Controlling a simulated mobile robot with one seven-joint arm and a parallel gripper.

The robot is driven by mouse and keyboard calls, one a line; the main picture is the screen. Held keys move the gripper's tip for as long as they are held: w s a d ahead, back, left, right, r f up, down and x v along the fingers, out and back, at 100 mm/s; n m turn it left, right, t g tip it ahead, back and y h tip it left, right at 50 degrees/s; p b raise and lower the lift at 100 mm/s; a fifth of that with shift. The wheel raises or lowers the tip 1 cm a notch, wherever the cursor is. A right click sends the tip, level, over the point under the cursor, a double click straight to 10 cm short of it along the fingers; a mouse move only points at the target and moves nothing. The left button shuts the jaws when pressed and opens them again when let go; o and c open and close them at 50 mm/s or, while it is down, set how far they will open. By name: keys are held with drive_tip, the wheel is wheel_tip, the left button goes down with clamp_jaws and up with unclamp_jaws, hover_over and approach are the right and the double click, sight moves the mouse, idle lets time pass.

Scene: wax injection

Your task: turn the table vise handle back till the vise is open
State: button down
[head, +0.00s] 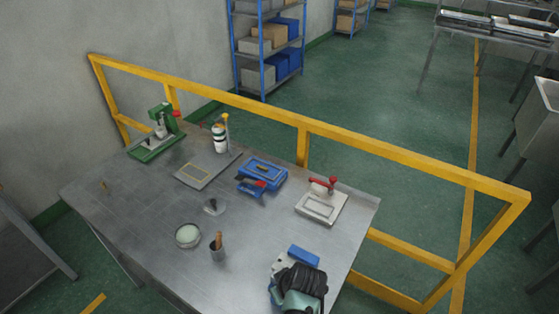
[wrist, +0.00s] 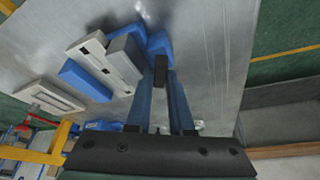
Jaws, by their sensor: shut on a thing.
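The table vise stands at the front right of the metal table. In the head view its blue part (head: 303,256) and pale part show beside my gripper, which covers the rest. In the wrist view the vise has blue body parts (wrist: 85,80) and pale jaws (wrist: 120,66), with a grey block-like part beside them. I cannot tell how wide the jaw gap is.
A pale plate with a red clamp (head: 321,207) stands behind the vise. A yellow rail (head: 390,151) runs along the back.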

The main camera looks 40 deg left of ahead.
drive_tip(key=n+g+b, duration=0.2)
drive_tip(key=n+b, duration=0.1)
drive_tip(key=n, duration=0.2)
drive_tip(key=shift+w+f, duration=0.1)
drive_tip(key=shift+w, duration=0.05)
drive_tip(key=shift+n, duration=0.4)
drive_tip(key=c, duration=0.8)
unclamp_jaws()
drive_tip(key=shift+w+r, duration=0.1)
drive_tip(key=shift+r, duration=0.1)
drive_tip(key=shift+r, duration=0.1)
